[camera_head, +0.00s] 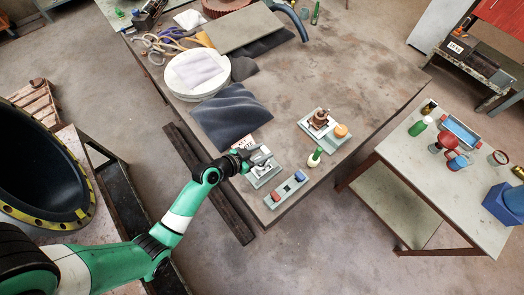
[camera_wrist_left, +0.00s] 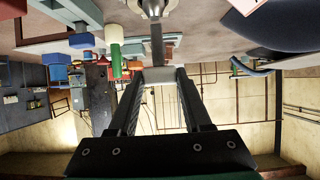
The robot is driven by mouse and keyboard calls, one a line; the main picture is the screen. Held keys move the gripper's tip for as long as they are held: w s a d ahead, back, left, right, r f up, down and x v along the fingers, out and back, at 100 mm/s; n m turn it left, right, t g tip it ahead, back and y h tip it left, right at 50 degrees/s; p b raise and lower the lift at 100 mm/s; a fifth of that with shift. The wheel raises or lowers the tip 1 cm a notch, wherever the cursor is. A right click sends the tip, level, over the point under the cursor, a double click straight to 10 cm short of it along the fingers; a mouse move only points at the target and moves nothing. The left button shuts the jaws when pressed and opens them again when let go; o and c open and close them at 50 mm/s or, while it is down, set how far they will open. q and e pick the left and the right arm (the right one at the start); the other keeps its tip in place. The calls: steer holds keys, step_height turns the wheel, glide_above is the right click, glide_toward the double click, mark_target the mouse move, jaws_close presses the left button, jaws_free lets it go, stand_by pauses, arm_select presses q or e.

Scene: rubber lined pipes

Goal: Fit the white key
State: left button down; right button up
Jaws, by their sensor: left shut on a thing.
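My left gripper (camera_head: 262,158) is over a light metal fixture plate (camera_head: 266,179) near the front corner of the big table. In the left wrist view the gripper (camera_wrist_left: 160,84) is shut on a small white piece, which I take for the white key (camera_wrist_left: 160,75). A grey metal shaft (camera_wrist_left: 157,45) stands in line with the key. I cannot tell whether the key touches it or sits in it. In the head view the key is too small to make out. My right gripper is not in view.
Close by are a grey rail (camera_head: 284,191) with blue and red blocks, a green-and-white knob-like piece (camera_head: 315,157), and a plate with an orange knob (camera_head: 341,131). Dark rubber sheet (camera_head: 230,115) lies behind. The table's right part is clear.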

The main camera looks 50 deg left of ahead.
arm_select(q)
steer(key=shift+f+b, duration=2.7)
steer(key=shift+c, duration=1.3)
jaws_free()
steer(key=shift+r, duration=0.1)
steer(key=p+v, duration=0.1)
steer(key=v, duration=1)
steer(key=shift+s+p, duration=0.3)
steer(key=shift+p, duration=0.1)
steer(key=shift+r, duration=0.1)
